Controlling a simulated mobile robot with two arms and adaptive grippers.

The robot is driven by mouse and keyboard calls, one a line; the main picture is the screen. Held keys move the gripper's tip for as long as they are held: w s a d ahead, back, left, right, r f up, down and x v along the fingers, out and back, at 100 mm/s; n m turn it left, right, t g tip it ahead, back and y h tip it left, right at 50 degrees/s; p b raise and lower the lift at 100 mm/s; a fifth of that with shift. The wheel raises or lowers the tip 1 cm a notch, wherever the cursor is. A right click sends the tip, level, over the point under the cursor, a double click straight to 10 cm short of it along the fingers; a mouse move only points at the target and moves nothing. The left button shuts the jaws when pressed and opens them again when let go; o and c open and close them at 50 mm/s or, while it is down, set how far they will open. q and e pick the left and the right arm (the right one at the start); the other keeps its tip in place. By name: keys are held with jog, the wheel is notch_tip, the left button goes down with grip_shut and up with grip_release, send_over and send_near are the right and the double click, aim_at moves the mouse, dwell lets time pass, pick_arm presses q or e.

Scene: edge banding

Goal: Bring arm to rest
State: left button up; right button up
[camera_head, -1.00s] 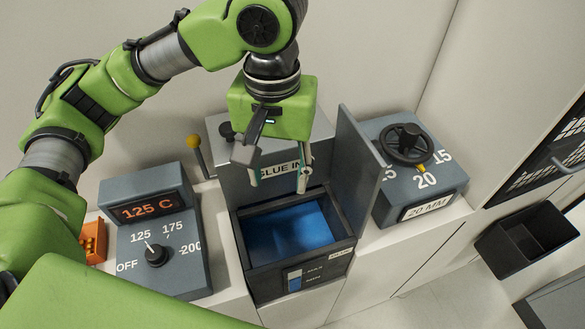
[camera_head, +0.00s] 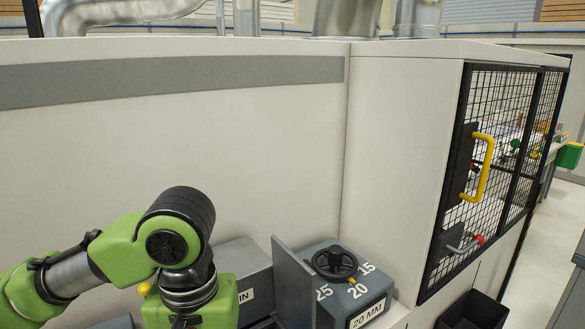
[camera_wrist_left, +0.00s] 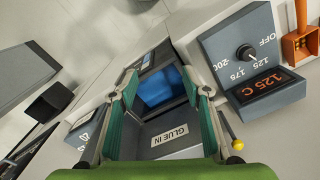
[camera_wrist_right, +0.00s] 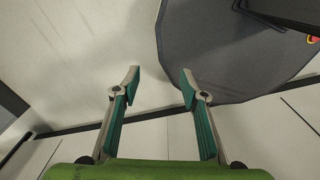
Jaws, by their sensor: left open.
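My left gripper (camera_wrist_left: 160,88) is open and empty in the left wrist view. It hangs above the glue box (camera_wrist_left: 165,140), labelled "GLUE IN", whose opening holds something blue (camera_wrist_left: 158,90). In the head view my left arm comes in from the left, and its wrist is at the bottom; the fingers are below the picture's edge. My right gripper (camera_wrist_right: 158,85) shows only in the right wrist view. Its fingers are spread apart with nothing between them, over a pale floor and a dark grey flat shape (camera_wrist_right: 225,50).
The temperature box (camera_wrist_left: 240,55) reads 125 C. The box with the black handwheel (camera_head: 333,263) reads 20 MM, and the raised grey lid (camera_head: 292,285) stands beside it. A mesh door with a yellow handle (camera_head: 480,168) is at the right. A black bin (camera_head: 472,310) stands below it.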

pick_arm(q)
jog(key=d+f+m+t+h, duration=0.2)
jog(key=d+f+m+h, duration=0.3)
jog(key=d+f, duration=0.7)
jog(key=s+a+f+n+t+y, duration=0.1)
jog(key=s+a+f+y, duration=0.1)
jog(key=s+a+f, duration=0.6)
jog(key=s+a+f+n+y, duration=0.1)
jog(key=s+a+f+y, duration=0.25)
jog(key=a+f, duration=0.75)
notch_tip(320, 180, down, 29)
jog(key=s+a+b, duration=0.2)
jog(key=b, duration=0.2)
jog(key=s+a+f+g+b, duration=0.2)
jog(key=s+a+f, duration=0.1)
jog(key=s+f, duration=1.4)
jog(key=shift+f+b, duration=0.4)
jog(key=shift+f, duration=0.3)
pick_arm(e)
notch_tip(320, 180, down, 7)
jog(key=w, duration=0.2)
jog(key=shift+r, duration=0.15)
